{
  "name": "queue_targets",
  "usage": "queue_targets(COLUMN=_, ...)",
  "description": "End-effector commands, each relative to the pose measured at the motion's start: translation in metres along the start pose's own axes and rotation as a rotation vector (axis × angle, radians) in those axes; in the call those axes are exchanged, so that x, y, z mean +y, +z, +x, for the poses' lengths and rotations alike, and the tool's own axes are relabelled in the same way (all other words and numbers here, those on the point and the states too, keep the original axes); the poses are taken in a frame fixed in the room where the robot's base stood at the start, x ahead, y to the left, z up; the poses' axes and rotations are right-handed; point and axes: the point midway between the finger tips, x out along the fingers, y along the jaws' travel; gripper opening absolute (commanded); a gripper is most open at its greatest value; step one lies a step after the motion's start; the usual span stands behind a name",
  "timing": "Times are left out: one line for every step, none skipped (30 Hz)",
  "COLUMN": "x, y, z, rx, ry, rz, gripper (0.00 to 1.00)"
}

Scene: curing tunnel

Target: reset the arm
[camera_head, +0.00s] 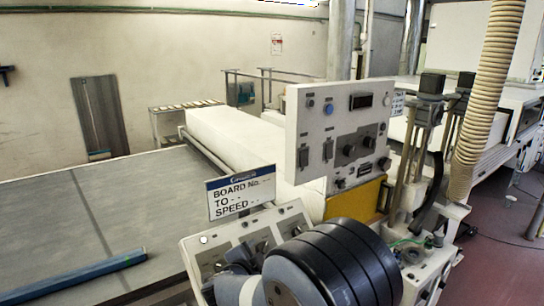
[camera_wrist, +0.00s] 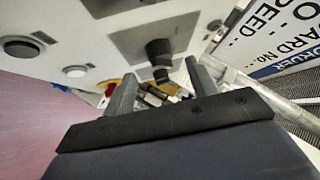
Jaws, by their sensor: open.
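In the wrist view, my gripper (camera_wrist: 160,71) is open. Its two grey-green fingers stand apart, with nothing held between them. Beyond the fingers is a light panel with a black knob (camera_wrist: 159,50); I cannot tell whether any finger touches it. In the head view, my arm (camera_head: 335,262) shows at the bottom centre as thick black and grey rounded links, in front of the machine's lower sloping panel. My gripper's fingers cannot be made out in the head view.
An upright control panel (camera_head: 338,132) stands behind my arm. A "BOARD No." sign (camera_head: 241,193) is close to the left; it also shows in the wrist view (camera_wrist: 282,38). A wide grey table (camera_head: 45,225) with a blue bar (camera_head: 85,274) lies left. A ribbed hose (camera_head: 487,95) hangs right.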

Motion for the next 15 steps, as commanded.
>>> queue_targets(x=0.0, y=-0.001, z=0.01, rx=0.002, ry=0.003, rz=-0.001, gripper=0.55)
queue_targets(x=0.0, y=-0.001, z=0.016, rx=0.002, ry=0.003, rz=0.0, gripper=0.55)
queue_targets(x=0.0, y=-0.001, z=0.022, rx=0.001, ry=0.002, rz=0.0, gripper=0.55)
queue_targets(x=0.0, y=-0.001, z=0.027, rx=0.001, ry=0.002, rz=-0.002, gripper=0.55)
queue_targets(x=0.0, y=-0.001, z=0.031, rx=0.002, ry=0.002, rz=-0.001, gripper=0.55)
queue_targets(x=0.0, y=-0.001, z=0.036, rx=0.002, ry=0.002, rz=0.0, gripper=0.55)
queue_targets(x=0.0, y=-0.001, z=0.04, rx=0.001, ry=0.002, rz=-0.001, gripper=0.55)
queue_targets(x=0.0, y=-0.001, z=0.043, rx=0.0, ry=0.001, rz=-0.001, gripper=0.55)
queue_targets(x=0.0, y=-0.001, z=0.047, rx=0.0, ry=0.001, rz=0.0, gripper=0.55)
queue_targets(x=0.002, y=0.001, z=0.046, rx=-0.001, ry=-0.005, rz=-0.004, gripper=0.55)
queue_targets(x=0.002, y=0.001, z=0.046, rx=-0.002, ry=-0.01, rz=-0.008, gripper=0.55)
queue_targets(x=0.002, y=0.001, z=0.046, rx=-0.002, ry=-0.014, rz=-0.012, gripper=0.55)
queue_targets(x=0.002, y=0.001, z=0.045, rx=-0.002, ry=-0.016, rz=-0.015, gripper=0.55)
queue_targets(x=0.001, y=0.001, z=0.045, rx=-0.002, ry=-0.018, rz=-0.017, gripper=0.55)
queue_targets(x=0.001, y=0.0, z=0.045, rx=-0.002, ry=-0.02, rz=-0.018, gripper=0.55)
